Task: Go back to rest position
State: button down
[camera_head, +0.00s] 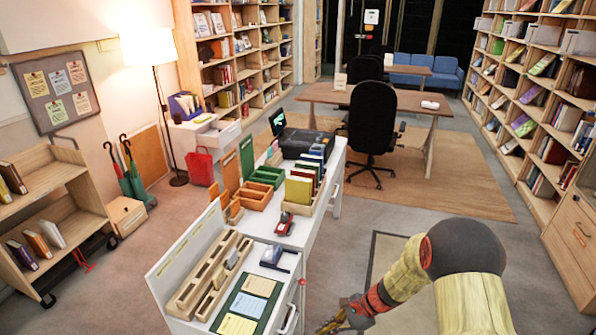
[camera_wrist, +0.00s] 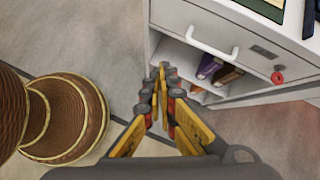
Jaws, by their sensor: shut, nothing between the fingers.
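My gripper (camera_head: 338,322) is low at the bottom of the head view, just right of the white counter's near end. In the wrist view my gripper (camera_wrist: 162,78) has its yellow and dark fingers brought together at the tips, with nothing between them. The fingertips appear in front of the white cabinet's open lower compartment (camera_wrist: 172,58). I cannot tell the exact gap to it. My arm reaches in from the lower right of the head view.
The white counter (camera_head: 262,233) carries wooden trays, upright books (camera_head: 300,188) and a green board (camera_head: 246,304). A drawer handle (camera_wrist: 208,42) faces the gripper. A book cart (camera_head: 52,180) stands left, bookshelves (camera_head: 540,90) right. Open carpet (camera_head: 430,195) lies beyond my arm.

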jog(key=s+d+r+n+t+h, duration=0.2)
jog(key=s+r+n, duration=0.3)
jog(key=s+r, duration=0.3)
jog(key=s+d+r+n+t+h, duration=0.1)
jog(key=s+d+r+n+h, duration=0.2)
jog(key=s+r, duration=0.4)
jog(key=s+d+r+n+t+h, duration=0.2)
jog(key=s+d+r+n, duration=0.3)
jog(key=r, duration=1.6)
jog(key=s+n+h, duration=0.1)
jog(key=s+n, duration=0.2)
jog(key=shift+s+r+t, duration=0.3)
jog(key=shift+s+r, duration=0.05)
jog(key=shift+r, duration=0.05)
jog(key=shift+a, duration=0.1)
